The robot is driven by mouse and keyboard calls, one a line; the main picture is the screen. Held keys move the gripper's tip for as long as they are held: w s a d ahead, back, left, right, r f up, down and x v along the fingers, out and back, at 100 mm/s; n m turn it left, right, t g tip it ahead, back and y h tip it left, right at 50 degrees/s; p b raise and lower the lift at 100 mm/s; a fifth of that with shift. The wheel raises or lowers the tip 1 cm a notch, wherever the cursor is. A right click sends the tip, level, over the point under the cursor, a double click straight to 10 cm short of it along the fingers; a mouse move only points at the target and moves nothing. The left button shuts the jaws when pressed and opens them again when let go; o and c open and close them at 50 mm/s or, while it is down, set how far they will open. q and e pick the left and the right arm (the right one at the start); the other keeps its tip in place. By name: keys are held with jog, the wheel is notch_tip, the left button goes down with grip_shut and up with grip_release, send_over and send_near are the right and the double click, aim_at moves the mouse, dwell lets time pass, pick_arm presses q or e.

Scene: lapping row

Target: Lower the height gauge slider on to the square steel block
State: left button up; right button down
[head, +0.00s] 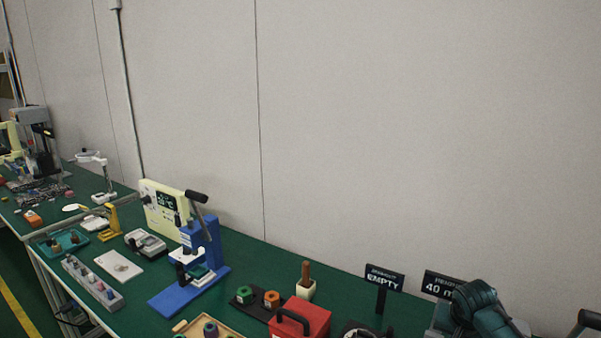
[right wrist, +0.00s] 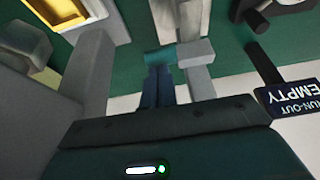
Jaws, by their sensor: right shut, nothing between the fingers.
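My right gripper (right wrist: 158,70) is in the middle of the right wrist view, its dark fingers shut together with nothing between them. A small grey block-like part (right wrist: 196,53) stands just right of the fingertips, with a grey upright below it in the picture. A larger grey upright (right wrist: 95,70) stands to the left of the fingers. I cannot tell for certain which of these is the height gauge slider or the square steel block. In the head view my dark teal right arm covers much of the bench's lower right corner. My left gripper is not in view.
An "EMPTY" sign (head: 383,280) stands near the wall; it appears upside down in the right wrist view (right wrist: 290,97). A red case (head: 303,318), a blue press (head: 205,250) and a dark tray of nuts (head: 257,303) stand left of it. A yellow-lined container (right wrist: 62,10) lies upper left.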

jog(key=shift+r+p, duration=0.7)
jog(key=shift+r, duration=2.35)
